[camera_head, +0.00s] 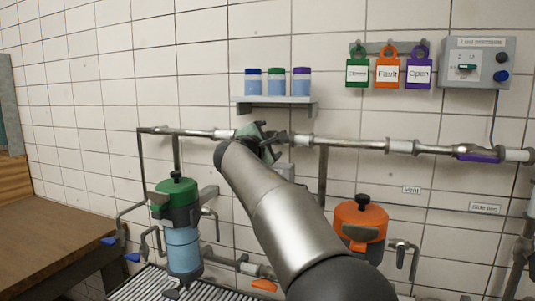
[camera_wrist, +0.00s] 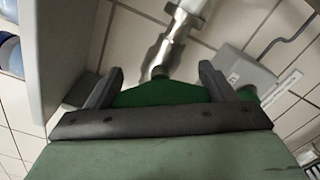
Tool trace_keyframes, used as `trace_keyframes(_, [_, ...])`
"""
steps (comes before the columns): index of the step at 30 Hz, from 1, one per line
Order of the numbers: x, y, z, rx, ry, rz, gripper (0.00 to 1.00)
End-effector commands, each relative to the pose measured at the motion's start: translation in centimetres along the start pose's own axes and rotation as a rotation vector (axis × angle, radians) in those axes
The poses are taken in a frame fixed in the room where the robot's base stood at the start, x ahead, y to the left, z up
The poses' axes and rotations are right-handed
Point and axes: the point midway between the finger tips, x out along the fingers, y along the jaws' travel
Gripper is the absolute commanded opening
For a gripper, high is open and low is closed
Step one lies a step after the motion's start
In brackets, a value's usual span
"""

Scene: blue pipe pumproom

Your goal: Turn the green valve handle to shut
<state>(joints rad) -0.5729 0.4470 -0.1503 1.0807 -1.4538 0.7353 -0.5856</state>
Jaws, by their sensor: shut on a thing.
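The green valve handle (camera_wrist: 160,93) lies between the two dark fingers of my gripper (camera_wrist: 160,84) in the wrist view. My gripper is shut on it, with one finger at each side. A bit of green also shows beyond the right finger. The metal pipe (camera_wrist: 176,45) runs up from the handle in that view. In the head view, my gripper (camera_head: 264,143) is at the upper pipe (camera_head: 350,143), below the shelf. My arm and gripper hide the handle there, so its angle to the pipe is hard to tell.
A shelf (camera_head: 275,103) with three jars is just above my gripper. Green, orange and purple tags (camera_head: 388,71) and a control box (camera_head: 478,62) are at upper right. A green-topped filter (camera_head: 180,225) and an orange one (camera_head: 360,225) stand below. A purple handle (camera_head: 478,157) is far right.

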Motion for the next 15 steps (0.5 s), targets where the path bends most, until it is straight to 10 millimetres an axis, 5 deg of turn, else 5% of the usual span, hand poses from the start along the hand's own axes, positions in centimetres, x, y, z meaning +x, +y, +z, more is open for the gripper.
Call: trace_keyframes(15, [0.02, -0.52, -0.29, 0.413, 0.001, -0.001, 0.54])
